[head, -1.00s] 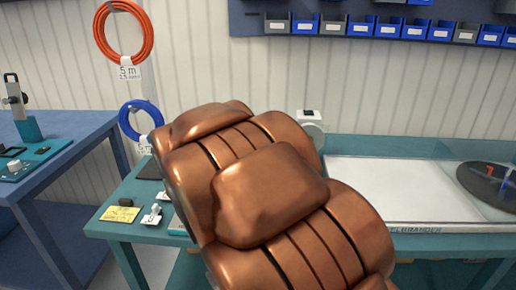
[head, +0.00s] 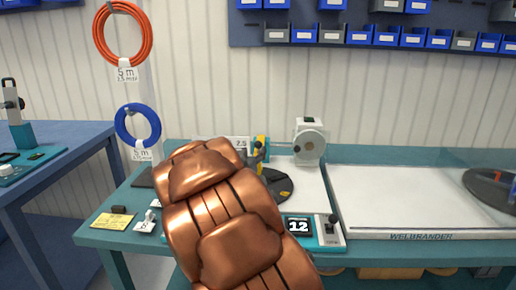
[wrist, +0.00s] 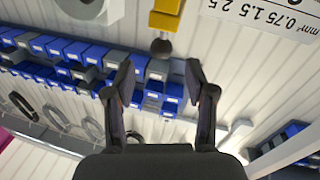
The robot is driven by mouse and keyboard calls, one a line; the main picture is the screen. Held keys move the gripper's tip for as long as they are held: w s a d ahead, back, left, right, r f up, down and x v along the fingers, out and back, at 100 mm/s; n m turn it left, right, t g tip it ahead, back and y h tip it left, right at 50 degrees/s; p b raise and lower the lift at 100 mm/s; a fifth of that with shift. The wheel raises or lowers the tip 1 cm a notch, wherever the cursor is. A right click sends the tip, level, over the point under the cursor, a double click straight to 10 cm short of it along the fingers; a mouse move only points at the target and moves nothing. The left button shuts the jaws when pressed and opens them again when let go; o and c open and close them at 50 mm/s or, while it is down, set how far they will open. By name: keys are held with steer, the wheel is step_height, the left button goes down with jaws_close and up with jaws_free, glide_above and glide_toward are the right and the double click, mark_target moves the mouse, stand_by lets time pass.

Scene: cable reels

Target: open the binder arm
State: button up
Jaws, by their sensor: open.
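The binder arm (head: 263,143) looks like a small yellow upright piece on the middle bench, just left of a white machine. In the wrist view, a yellow part (wrist: 167,15) with a dark round knob (wrist: 161,47) hangs at the top centre, beyond the fingertips. My gripper (wrist: 158,82) is open and empty, its two dark fingers spread either side of the view. The knob lies between the lines of the fingers but appears apart from them. In the head view my copper arm hides much of the bench, and I cannot clearly make out my gripper there.
The white machine (head: 310,141) stands close right of the yellow piece. A dark round plate (head: 278,186) and a "12" display (head: 299,227) are in front. A black lever (head: 332,224) is beside the display. Orange (head: 97,36) and blue (head: 118,125) cable coils hang behind left.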

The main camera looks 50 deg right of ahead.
mark_target(257, 147)
steer(key=shift+x, duration=3.45)
steer(key=shift+f, duration=0.1)
jaws_close()
steer(key=shift+a, duration=0.1)
